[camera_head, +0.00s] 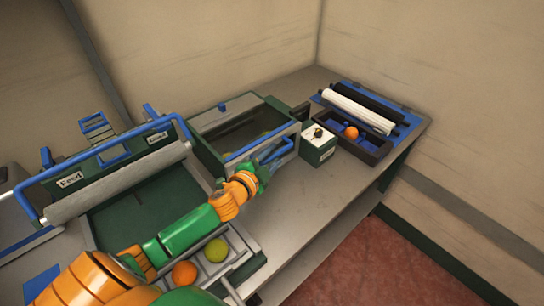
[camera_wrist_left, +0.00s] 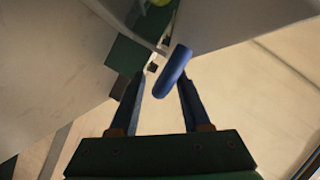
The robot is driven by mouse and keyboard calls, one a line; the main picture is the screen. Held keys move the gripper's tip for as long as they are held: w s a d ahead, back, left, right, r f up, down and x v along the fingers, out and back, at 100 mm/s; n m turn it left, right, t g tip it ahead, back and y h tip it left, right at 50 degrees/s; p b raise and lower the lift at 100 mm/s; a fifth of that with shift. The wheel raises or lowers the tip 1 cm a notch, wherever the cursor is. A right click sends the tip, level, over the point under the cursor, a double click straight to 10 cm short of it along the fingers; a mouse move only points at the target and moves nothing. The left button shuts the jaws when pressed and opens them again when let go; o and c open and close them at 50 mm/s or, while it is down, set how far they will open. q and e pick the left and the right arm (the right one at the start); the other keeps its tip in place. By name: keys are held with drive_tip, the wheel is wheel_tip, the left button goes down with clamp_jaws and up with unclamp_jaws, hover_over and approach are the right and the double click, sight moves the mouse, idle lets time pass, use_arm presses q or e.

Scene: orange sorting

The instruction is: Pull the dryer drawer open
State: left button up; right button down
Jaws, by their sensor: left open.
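The dryer (camera_head: 205,124) is a dark green box with a grey rim and a see-through front part, standing mid-table. A blue bar handle (camera_head: 258,143) runs along its front upper edge. Inside, something yellow-green shows dimly. My left gripper (camera_head: 279,151) is at the right part of this bar, its fingers apart. In the left wrist view, the blue bar (camera_wrist_left: 172,72) shows end-on between the tips of the open left gripper (camera_wrist_left: 160,88), nearer the right finger. I cannot tell whether it touches. The drawer looks closed. My right gripper is not in view.
A green box with a white top (camera_head: 319,141) stands just right of the gripper. A dark tray (camera_head: 350,144) holds an orange, near white and black rollers (camera_head: 362,106). A feed machine (camera_head: 120,180) is at left. A grey chute (camera_head: 243,250) holds two fruits. The table's front right is clear.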

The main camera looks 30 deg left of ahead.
use_arm(q)
drive_tip(key=shift+c, duration=0.2)
clamp_jaws()
idle(1.1)
